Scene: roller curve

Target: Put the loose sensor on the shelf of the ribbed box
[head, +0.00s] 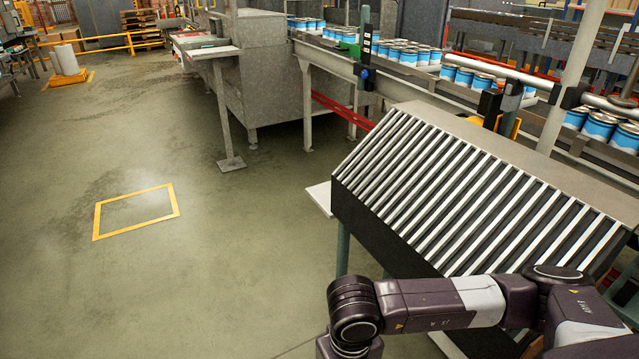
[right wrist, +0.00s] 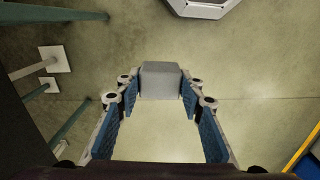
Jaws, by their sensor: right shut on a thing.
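The ribbed box (head: 480,205) stands at the right in the head view. It is dark, with pale ribs on its sloping face and a flat grey top (head: 450,117) behind them. I cannot tell for sure which part is its shelf. In the right wrist view, my right gripper (right wrist: 160,90) is shut on a small grey block, which seems to be the sensor (right wrist: 160,76). The block sits between the fingertips, above the floor. In the head view my right arm crosses in front of the box, and its gripper is out of the picture. My left gripper does not show.
A conveyor (head: 400,85) with blue and white cans runs behind the box. A black post device (head: 366,50) stands at its near edge. A pale plate (head: 321,197) juts out at the box's left. The floor (head: 230,260) to the left is clear, with a yellow marked rectangle (head: 137,211).

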